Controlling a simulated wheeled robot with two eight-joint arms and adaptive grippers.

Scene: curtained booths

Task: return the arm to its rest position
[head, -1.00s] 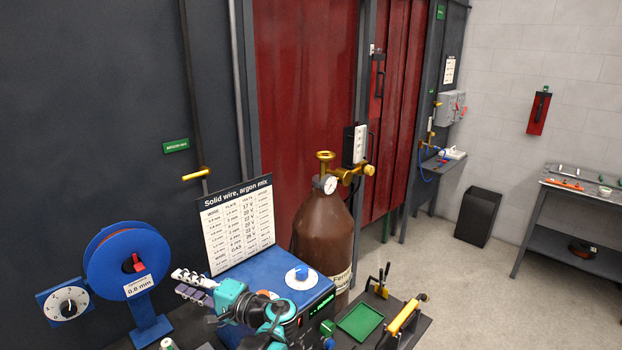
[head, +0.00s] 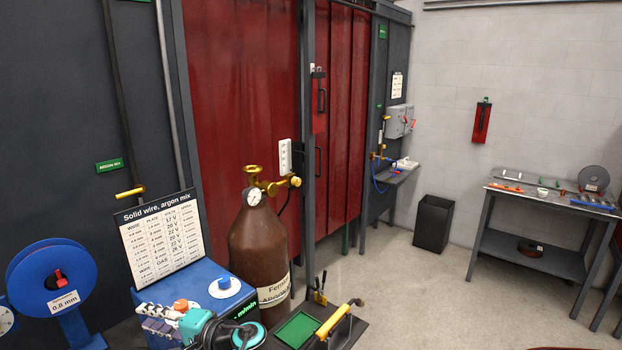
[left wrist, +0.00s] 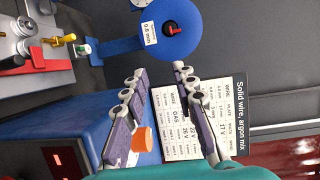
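My left gripper (head: 160,318) is in front of the blue welding machine (head: 200,280) at the bottom of the head view. In the left wrist view its two jointed fingers (left wrist: 155,105) are spread apart with nothing held between them. The machine's orange knob (left wrist: 143,139) shows by the fingers there, and in the head view the knob (head: 181,305) is just beyond the gripper. I cannot tell how near the fingers are to it. My left arm hides part of the machine's front. My right gripper is in neither view.
A settings chart (head: 160,238) stands on the machine. A blue wire spool (head: 42,278) is at left, and a brown gas cylinder (head: 258,247) at right. A green tray (head: 299,330) lies near a yellow-handled tool (head: 333,322). Open floor (head: 400,290) lies farther right.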

